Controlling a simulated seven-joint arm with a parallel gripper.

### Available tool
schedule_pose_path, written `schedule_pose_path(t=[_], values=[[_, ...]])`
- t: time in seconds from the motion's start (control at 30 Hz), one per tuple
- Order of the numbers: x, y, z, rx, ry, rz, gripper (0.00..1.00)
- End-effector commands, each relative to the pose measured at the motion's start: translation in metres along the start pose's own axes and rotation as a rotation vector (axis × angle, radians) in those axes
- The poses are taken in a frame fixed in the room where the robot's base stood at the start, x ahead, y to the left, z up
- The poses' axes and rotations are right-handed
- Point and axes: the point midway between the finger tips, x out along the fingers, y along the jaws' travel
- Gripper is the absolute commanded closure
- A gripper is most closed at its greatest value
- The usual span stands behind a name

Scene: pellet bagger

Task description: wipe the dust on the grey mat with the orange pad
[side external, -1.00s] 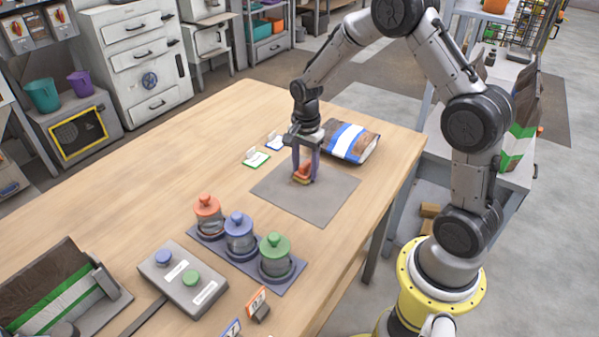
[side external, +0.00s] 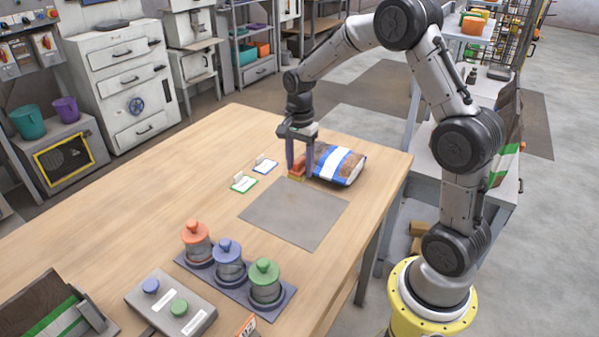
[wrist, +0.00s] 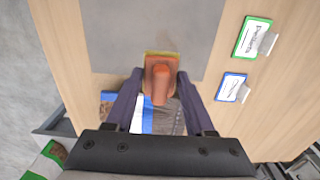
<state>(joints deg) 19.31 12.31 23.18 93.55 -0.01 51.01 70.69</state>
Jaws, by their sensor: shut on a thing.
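My gripper (side external: 298,173) is shut on the orange pad (side external: 297,169), with one finger on each side of it. The pad has an orange grip and a yellowish underside; in the wrist view the pad (wrist: 161,78) points away from my palm. The grey mat (side external: 295,215) lies flat on the wooden table, and the pad is at its far edge, beside the bag. I cannot tell whether the pad touches the mat. In the wrist view the mat (wrist: 150,30) looks plain grey, and I cannot make out dust on it.
A brown, white and blue bag (side external: 340,164) lies close right of my gripper. Two small card holders, green-edged (side external: 244,184) and blue-edged (side external: 265,166), stand to the left. Three lidded jars on a tray (side external: 278,304) and a button box (side external: 170,300) are nearer the camera.

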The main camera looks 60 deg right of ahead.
Motion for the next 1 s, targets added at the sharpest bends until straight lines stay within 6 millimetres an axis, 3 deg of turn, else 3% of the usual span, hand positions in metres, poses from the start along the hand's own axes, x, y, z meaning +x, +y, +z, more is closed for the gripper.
schedule_pose_path(t=[0.23,0.8,1.0], values=[[-0.015,0.0,0.0,0.0,0.001,-0.002,0.9],[-0.016,0.0,0.0,0.0,0.0,-0.001,0.9],[-0.016,-0.009,0.027,-0.005,0.0,-0.001,0.9]])
